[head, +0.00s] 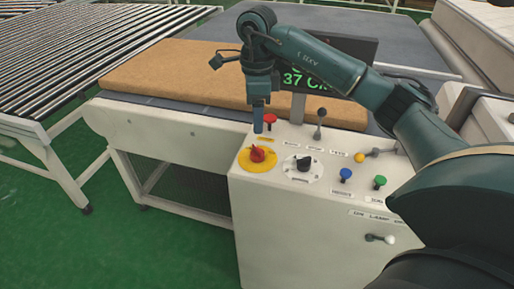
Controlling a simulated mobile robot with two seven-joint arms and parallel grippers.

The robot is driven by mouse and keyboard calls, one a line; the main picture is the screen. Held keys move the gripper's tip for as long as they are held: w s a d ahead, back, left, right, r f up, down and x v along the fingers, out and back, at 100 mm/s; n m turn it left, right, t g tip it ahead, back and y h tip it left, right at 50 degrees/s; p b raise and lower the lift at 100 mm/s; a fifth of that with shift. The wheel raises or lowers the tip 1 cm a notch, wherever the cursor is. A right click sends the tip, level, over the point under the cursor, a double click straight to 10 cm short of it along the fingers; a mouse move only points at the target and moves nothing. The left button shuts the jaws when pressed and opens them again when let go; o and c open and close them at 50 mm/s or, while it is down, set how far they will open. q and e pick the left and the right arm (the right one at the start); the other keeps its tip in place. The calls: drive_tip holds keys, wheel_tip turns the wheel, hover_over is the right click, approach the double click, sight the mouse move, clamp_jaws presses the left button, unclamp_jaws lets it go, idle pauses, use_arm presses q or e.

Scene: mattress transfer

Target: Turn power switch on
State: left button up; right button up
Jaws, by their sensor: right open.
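The power switch looks to be the red rotary knob on a yellow round plate (257,159), at the left of the white control box's (290,230) top. I cannot read its label, and which position it is in is unclear. My right gripper (259,128) points down just above and behind the yellow plate, beside a red push button (270,120). Its fingers look narrow from this side, and it holds nothing I can see. It appears apart from the red knob. My left gripper is not in view.
A black rotary knob (303,163), a blue button (345,174), a green button (379,182) and levers crowd the panel. A display (310,80) stands behind it, partly hidden by my right arm. A tan mattress (180,75) lies on the table behind; a roller conveyor (85,60) is at left.

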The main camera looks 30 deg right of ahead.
sight(257, 148)
wheel_tip(257, 148, down, 11)
drive_tip(key=shift+r+p, duration=0.1)
drive_tip(key=shift+p, duration=0.5)
drive_tip(key=shift+c, duration=0.5)
drive_tip(key=c, duration=0.8)
